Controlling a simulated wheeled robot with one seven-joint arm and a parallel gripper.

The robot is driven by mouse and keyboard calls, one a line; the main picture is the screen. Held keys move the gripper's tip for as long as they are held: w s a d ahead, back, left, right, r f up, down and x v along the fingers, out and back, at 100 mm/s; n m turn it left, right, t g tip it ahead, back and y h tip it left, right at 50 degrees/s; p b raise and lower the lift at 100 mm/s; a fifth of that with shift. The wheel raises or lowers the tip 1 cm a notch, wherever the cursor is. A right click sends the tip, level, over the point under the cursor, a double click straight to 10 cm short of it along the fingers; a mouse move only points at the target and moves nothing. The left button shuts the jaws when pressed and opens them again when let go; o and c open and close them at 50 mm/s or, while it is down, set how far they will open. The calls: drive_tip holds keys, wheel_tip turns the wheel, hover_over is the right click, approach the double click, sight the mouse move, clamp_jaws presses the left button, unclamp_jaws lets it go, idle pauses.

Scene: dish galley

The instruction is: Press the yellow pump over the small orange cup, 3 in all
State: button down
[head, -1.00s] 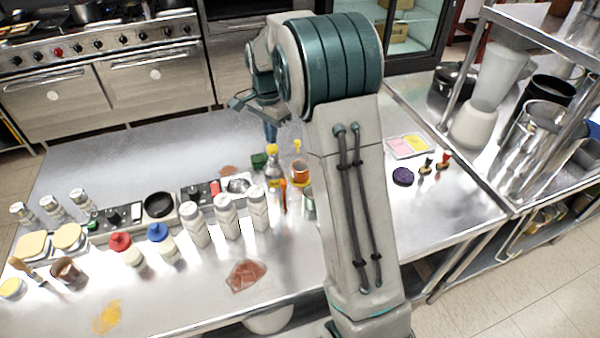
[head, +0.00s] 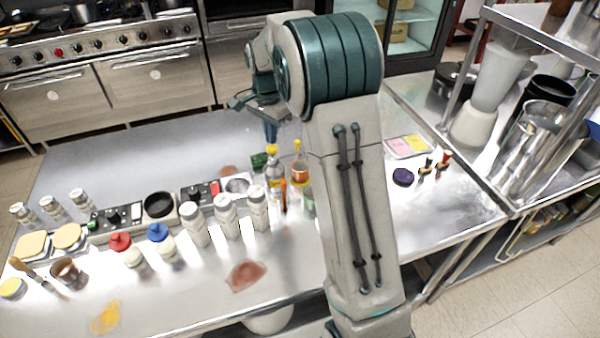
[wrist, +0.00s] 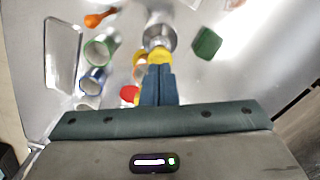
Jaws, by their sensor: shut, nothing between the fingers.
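My gripper (wrist: 158,70) is shut and empty, fingers pointing down. In the wrist view its tips overlap a yellow pump top (wrist: 158,55); I cannot tell whether they touch it. In the head view this yellow pump top (head: 272,150) is on a clear bottle, just below my fingers. A second yellow-topped bottle (head: 299,172), with amber contents, stands to its right. I cannot surely make out the small orange cup; an orange object (wrist: 100,18) lies at the upper left of the wrist view.
Green (wrist: 101,48) and blue (wrist: 93,80) rimmed containers stand close by. A dark green block (wrist: 207,42) lies to the right in the wrist view.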

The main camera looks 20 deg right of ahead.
sight(272, 147)
drive_tip(key=shift+f, duration=0.15)
drive_tip(key=shift+f+b, duration=1)
drive_tip(key=shift+f, duration=0.4)
drive_tip(key=shift+r, duration=0.1)
drive_tip(key=shift+r+p, duration=1.1)
drive_tip(key=shift+r, duration=0.3)
drive_tip(key=shift+f, duration=0.2)
drive_tip(key=shift+f+b, duration=1)
drive_tip(key=shift+f, duration=0.35)
drive_tip(key=shift+r+p, duration=1.1)
drive_tip(key=shift+r, duration=0.4)
